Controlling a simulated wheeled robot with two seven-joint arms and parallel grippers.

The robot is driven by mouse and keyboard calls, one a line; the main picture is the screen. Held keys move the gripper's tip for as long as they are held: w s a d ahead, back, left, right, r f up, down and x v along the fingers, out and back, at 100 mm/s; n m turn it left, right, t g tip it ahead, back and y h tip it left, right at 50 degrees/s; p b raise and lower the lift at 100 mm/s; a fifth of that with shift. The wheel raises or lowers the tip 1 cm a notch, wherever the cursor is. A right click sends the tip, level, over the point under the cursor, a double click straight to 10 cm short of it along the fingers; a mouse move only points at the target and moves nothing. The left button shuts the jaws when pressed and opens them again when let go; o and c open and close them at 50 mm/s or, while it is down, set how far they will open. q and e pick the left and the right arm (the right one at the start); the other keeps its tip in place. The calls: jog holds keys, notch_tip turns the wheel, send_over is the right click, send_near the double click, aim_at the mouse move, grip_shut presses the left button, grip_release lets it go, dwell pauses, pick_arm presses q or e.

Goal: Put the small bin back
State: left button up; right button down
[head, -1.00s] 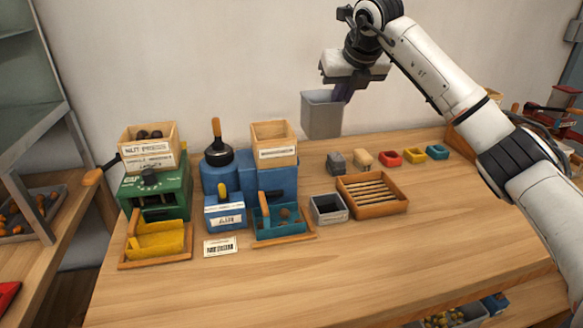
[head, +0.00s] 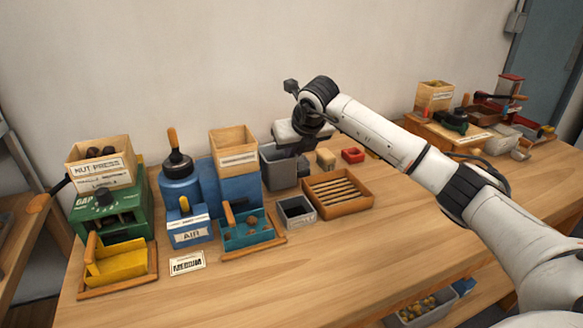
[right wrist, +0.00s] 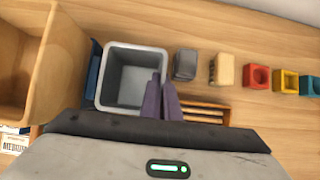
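The small grey bin (head: 279,172) is upright and appears empty, at or just above the tabletop beside the blue machine; I cannot tell whether it touches the table. In the right wrist view its open mouth and inside (right wrist: 132,75) show. My right gripper (right wrist: 162,98) has its two purple fingers close together at the bin's right wall, one inside and one outside, pinching the rim. In the head view the right gripper's fingertips are hidden by its own body and the bin. My left gripper is not in view.
Left of the bin stand a blue machine (head: 240,187) with a wooden box (head: 234,148) on top. In front are a small dark-lined grey box (head: 297,211) and a slatted wooden tray (head: 338,193). Small coloured blocks (head: 352,155) line the back. The front right table is clear.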

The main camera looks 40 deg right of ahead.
notch_tip(320, 180, down, 4)
jog(key=shift+r, duration=0.2)
jog(key=c, duration=2)
grip_release()
jog(key=v, duration=1.2)
jog(key=shift+b, duration=0.3)
